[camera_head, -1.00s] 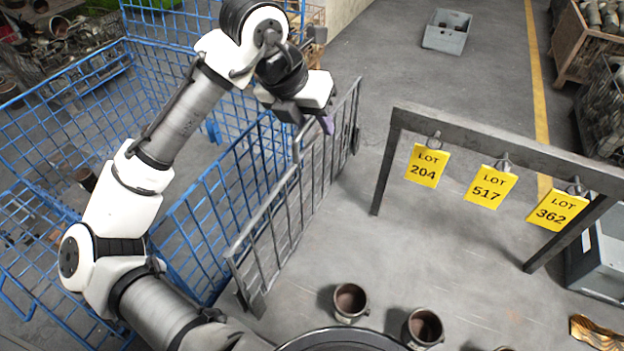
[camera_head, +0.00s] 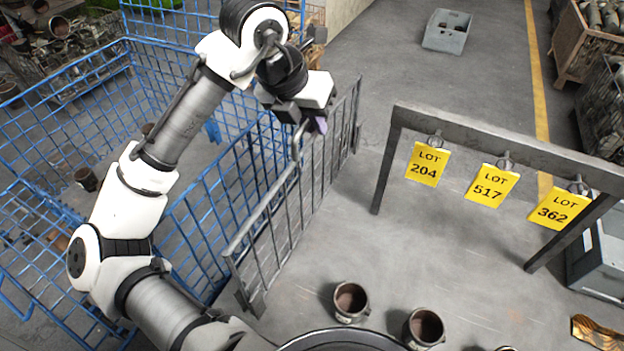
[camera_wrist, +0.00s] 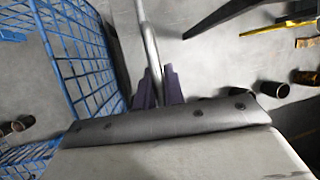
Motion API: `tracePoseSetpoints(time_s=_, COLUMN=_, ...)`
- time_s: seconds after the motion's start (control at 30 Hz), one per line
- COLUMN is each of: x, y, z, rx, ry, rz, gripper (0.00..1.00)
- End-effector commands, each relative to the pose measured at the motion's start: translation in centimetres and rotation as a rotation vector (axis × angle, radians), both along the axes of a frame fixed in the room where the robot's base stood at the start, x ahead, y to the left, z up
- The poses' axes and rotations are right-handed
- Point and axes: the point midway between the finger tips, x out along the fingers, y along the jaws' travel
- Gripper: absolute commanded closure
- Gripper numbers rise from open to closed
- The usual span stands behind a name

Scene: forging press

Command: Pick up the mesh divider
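The mesh divider (camera_head: 285,215) is a grey barred panel standing upright beside the blue wire cage in the head view. A bent bar forms a raised handle at its top edge. My gripper (camera_head: 312,122) is at this handle. In the wrist view the grey handle bar (camera_wrist: 150,50) runs between the two purple fingers of my gripper (camera_wrist: 159,88), which are close on both sides of it. The gripper appears shut on the bar; the exact contact is partly hidden by the gripper body.
The blue wire cage (camera_head: 195,215) is just left of the divider. A grey rack (camera_head: 480,140) with yellow lot tags stands to the right. Brown-filled cups (camera_head: 350,301) are near the front. Floor between divider and rack is clear.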

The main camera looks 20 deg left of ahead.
Motion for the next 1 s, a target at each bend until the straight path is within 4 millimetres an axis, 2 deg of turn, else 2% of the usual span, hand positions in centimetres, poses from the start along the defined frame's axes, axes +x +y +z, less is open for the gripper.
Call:
tracePoseSetpoints(time_s=0.07, x=0.0, y=0.0, z=0.0, rx=0.000, ry=0.000, rz=0.000, gripper=1.00)
tracePoseSetpoints(time_s=0.47, x=0.0, y=0.0, z=0.2, rx=0.001, ry=-0.002, rz=0.001, gripper=1.00)
tracePoseSetpoints(time_s=0.7, x=0.1, y=0.0, z=1.1, rx=0.001, ry=-0.004, rz=0.001, gripper=1.00)
tracePoseSetpoints(time_s=0.87, x=0.1, y=-0.1, z=3.5, rx=0.001, ry=-0.005, rz=0.000, gripper=1.00)
tracePoseSetpoints(time_s=1.0, x=0.1, y=-0.1, z=6.3, rx=0.000, ry=-0.006, rz=-0.002, gripper=1.00)
